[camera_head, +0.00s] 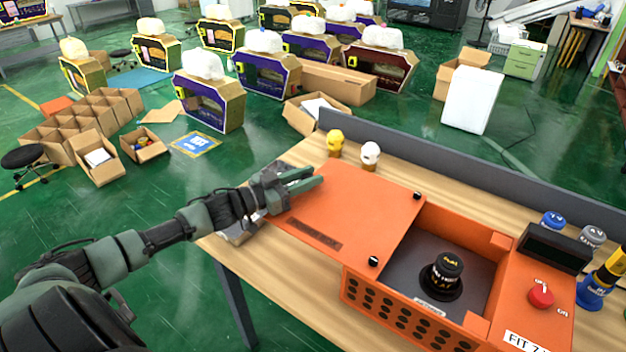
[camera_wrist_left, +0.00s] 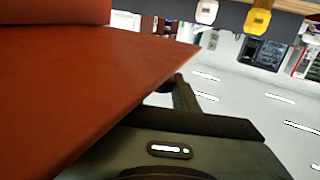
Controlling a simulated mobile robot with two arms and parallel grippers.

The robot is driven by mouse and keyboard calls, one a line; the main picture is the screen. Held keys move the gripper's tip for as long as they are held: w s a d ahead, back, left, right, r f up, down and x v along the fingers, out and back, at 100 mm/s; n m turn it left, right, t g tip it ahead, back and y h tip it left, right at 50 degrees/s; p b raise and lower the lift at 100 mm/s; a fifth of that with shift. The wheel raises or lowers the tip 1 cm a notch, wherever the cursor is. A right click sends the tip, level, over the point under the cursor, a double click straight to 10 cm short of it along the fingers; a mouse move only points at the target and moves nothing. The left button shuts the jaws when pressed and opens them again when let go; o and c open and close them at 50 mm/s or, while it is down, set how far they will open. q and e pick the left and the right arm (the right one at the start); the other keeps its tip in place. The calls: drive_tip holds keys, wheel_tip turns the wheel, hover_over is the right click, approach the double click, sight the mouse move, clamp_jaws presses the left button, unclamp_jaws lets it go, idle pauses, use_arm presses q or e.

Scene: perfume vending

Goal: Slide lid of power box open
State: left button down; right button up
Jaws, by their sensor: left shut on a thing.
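The orange power box (camera_head: 378,302) stands on the wooden table. Its flat orange lid (camera_head: 350,208) is displaced to the left, so the right part of the box is uncovered. A black knob (camera_head: 446,268) stands in the uncovered grey interior. My left gripper (camera_head: 308,184) is at the lid's far left edge and is shut on the lid; the exact contact is partly hidden. In the left wrist view the lid (camera_wrist_left: 80,85) fills the left side, above the dark gripper body. My right gripper is not in view.
A black display (camera_head: 553,248) and a red button (camera_head: 541,297) are on the box's right end. Yellow (camera_head: 335,140) and white (camera_head: 370,152) small bottles stand behind the lid. Blue and grey items sit at right. A grey panel (camera_head: 440,165) borders the table's back.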

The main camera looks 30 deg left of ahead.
use_arm(q)
drive_tip(key=c, duration=1.1)
unclamp_jaws()
drive_tip(key=shift+s+a+f, duration=0.1)
drive_tip(key=shift+s+a, duration=0.05)
drive_tip(key=shift+s, duration=0.3)
drive_tip(key=shift+b+v, duration=0.4)
drive_tip(key=shift+v, duration=3)
